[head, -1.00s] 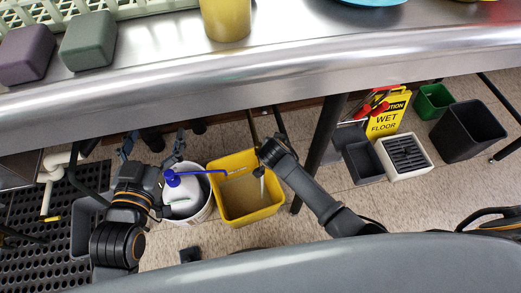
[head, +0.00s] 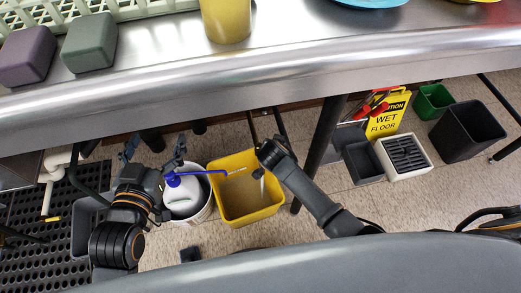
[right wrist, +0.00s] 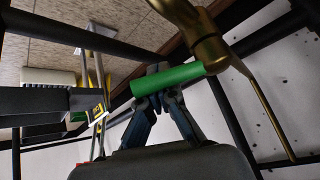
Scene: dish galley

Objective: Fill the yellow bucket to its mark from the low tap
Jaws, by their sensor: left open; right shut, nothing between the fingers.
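The yellow bucket (head: 222,205) stands on the floor below the counter in the head view, with murky water (head: 245,198) inside. A pale stream (head: 262,187) falls into it from the low tap's dark mouth (head: 258,173). I cannot make out the mark. In the right wrist view the brass tap (right wrist: 210,50) has a green handle (right wrist: 167,79). My right gripper (right wrist: 163,92) is shut and empty, its tips close against the handle; contact is unclear. My left gripper (head: 152,152) is open and empty, left of the bucket near a white jug (head: 183,190).
The jug, with a blue cap and long spout (head: 205,172), sits in a white pail (head: 205,212) beside the bucket. Table legs (head: 322,150) stand right of the bucket. A wet floor sign (head: 388,115) and bins (head: 468,132) stand farther right.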

